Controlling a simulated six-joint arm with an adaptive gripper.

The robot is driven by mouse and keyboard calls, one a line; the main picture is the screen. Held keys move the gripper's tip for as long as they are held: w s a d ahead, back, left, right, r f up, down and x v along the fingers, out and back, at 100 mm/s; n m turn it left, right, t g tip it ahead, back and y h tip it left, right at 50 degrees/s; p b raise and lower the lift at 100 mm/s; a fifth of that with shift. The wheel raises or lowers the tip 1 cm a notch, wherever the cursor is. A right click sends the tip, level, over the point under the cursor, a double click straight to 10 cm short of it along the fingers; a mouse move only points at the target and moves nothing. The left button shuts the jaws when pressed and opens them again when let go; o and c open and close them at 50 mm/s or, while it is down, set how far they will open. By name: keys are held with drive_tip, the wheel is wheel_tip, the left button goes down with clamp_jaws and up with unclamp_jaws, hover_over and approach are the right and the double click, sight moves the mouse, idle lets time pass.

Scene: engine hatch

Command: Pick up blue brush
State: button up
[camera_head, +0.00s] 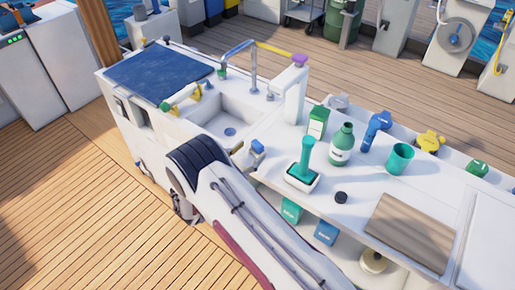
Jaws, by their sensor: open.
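A blue object with a pale part (258,147) sits at the counter's front edge, right of the sink and close beside my arm. It may be the blue brush, but it is too small to tell. A blue tool with a bent shape (377,125) stands farther right, behind a green bottle; I cannot tell whether it is a brush. My white arm with its black joint cover crosses the front of the counter. I cannot make out my gripper's fingers; they seem hidden behind the arm. I see nothing held.
The white counter (268,180) holds a sink (228,118) with a tall tap. A teal upright tool in a white holder (301,178), a green bottle (342,145), a teal cup (399,158) and a brown board (410,228) crowd its right side. Wooden deck lies open at left.

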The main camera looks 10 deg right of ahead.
sight(255, 145)
drive_tip(key=shift+x, duration=2.5)
drive_tip(key=shift+r, duration=0.2)
drive_tip(key=c, duration=1.2)
